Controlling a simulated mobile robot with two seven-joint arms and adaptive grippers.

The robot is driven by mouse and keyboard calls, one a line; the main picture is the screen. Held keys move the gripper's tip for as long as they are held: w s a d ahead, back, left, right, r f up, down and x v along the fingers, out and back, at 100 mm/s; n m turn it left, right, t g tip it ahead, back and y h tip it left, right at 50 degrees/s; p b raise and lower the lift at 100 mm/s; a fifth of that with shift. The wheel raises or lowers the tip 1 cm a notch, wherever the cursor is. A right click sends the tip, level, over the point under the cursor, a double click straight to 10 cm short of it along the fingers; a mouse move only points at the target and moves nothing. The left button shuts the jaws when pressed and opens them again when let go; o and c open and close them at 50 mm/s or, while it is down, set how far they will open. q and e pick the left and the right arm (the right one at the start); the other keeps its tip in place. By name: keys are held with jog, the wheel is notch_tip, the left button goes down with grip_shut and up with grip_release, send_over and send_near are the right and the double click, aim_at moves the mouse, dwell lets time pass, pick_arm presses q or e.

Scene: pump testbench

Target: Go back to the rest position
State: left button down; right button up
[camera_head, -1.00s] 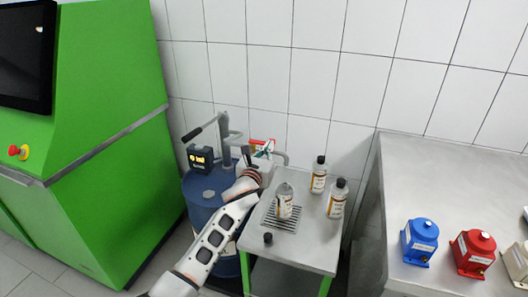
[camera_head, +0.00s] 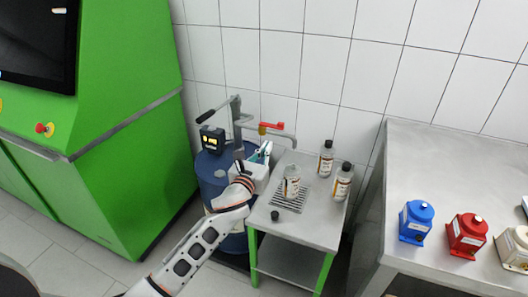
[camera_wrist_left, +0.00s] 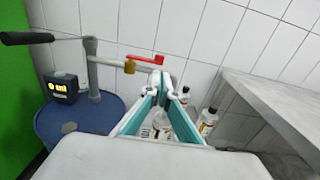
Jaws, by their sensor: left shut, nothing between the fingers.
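My left arm comes in from the lower left in the head view. Its gripper (camera_head: 264,150) is beside the blue drum (camera_head: 209,184), at the left edge of the small metal table (camera_head: 320,228). In the left wrist view the teal fingers (camera_wrist_left: 160,82) meet at their tips, with nothing between them. A red-handled tap (camera_wrist_left: 145,60) shows behind the fingertips there. My right gripper is in neither view.
A clear bottle (camera_head: 292,184) stands on the table's grate, with a black cap (camera_head: 275,215) nearby. Two labelled bottles (camera_head: 326,158) (camera_head: 343,181) stand behind. A green cabinet (camera_head: 125,130) is left. A metal bench (camera_head: 450,165) holds blue (camera_head: 416,222) and red (camera_head: 466,236) pumps.

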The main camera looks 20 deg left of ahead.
pick_arm(q)
jog(key=s+f+n+g, duration=0.2)
jog(key=s+f+n, duration=0.7)
jog(key=s, duration=0.3)
jog(key=s+f+n+g+h, duration=0.1)
jog(key=s+f+n+g, duration=0.1)
jog(key=s+f+n, duration=0.7)
jog(key=s+a+f+n+g, duration=0.1)
jog(key=s+f+n+g, duration=0.2)
jog(key=s+f+n, duration=0.6)
jog(key=s+n, duration=0.5)
jog(key=s, duration=0.2)
jog(key=shift+f+h, duration=0.25)
jog(key=shift+h, duration=0.05)
